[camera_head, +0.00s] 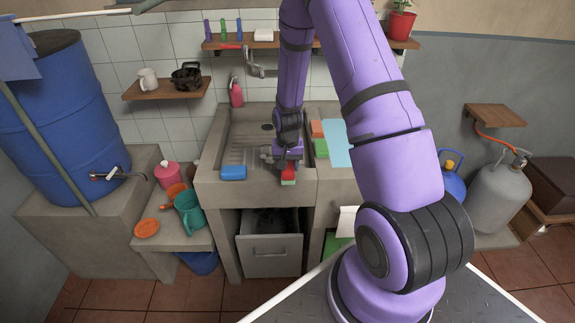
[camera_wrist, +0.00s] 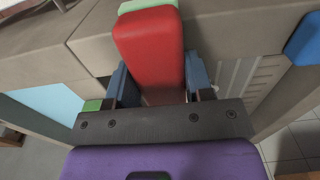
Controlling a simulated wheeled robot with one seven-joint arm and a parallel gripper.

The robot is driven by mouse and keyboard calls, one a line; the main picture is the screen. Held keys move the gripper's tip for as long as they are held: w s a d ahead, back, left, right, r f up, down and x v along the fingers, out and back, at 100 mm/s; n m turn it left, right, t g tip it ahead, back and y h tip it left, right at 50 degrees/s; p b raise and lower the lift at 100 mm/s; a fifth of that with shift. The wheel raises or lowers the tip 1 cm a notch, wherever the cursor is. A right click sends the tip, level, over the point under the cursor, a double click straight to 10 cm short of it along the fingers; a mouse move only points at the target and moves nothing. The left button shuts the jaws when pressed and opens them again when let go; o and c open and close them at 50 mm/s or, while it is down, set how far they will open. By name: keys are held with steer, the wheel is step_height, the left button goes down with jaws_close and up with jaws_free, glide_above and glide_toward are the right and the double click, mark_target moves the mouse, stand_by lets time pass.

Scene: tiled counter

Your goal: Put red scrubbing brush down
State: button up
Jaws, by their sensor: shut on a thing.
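The red scrubbing brush (camera_wrist: 150,50) is held between the two fingers of my gripper (camera_wrist: 157,78) in the wrist view. A pale green strip shows at the brush's far end. In the head view, my gripper (camera_head: 287,164) is over the front rim of the concrete sink counter (camera_head: 256,190), with the brush (camera_head: 289,174) showing below it. I cannot tell whether the brush touches the counter.
A blue sponge (camera_head: 233,172) lies on the counter's front edge to the left. Orange and green sponges (camera_head: 320,149) and a light blue cloth (camera_head: 336,143) lie to the right. The sink basin (camera_head: 239,130) is behind. An open drawer (camera_head: 270,255) sits below.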

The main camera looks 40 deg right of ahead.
steer(key=shift+f, duration=0.1)
steer(key=o, duration=0.8)
steer(key=shift+o, duration=0.2)
steer(key=s+a+r+n+t, duration=0.1)
steer(key=s+a+r, duration=0.15)
steer(key=r, duration=0.85)
steer(key=s+a+r+n+t, duration=0.1)
steer(key=s+a+r, duration=0.15)
steer(key=r, duration=0.85)
steer(key=s+a+r+n, duration=0.1)
steer(key=s+a+r, duration=0.15)
steer(key=r, duration=0.85)
steer(key=s+a+r+n+t, duration=0.1)
steer(key=s+r, duration=0.2)
steer(key=s, duration=0.3)
steer(key=s+a+r+n+t, duration=0.1)
steer(key=s+a+r, duration=0.1)
steer(key=s+r, duration=0.2)
steer(key=s+a+r+n+t, duration=0.1)
steer(key=s+a+r, duration=0.1)
steer(key=s, duration=0.7)
steer(key=shift+a+r+n, duration=0.25)
steer(key=shift+r+n, duration=0.15)
steer(key=shift+r, duration=0.25)
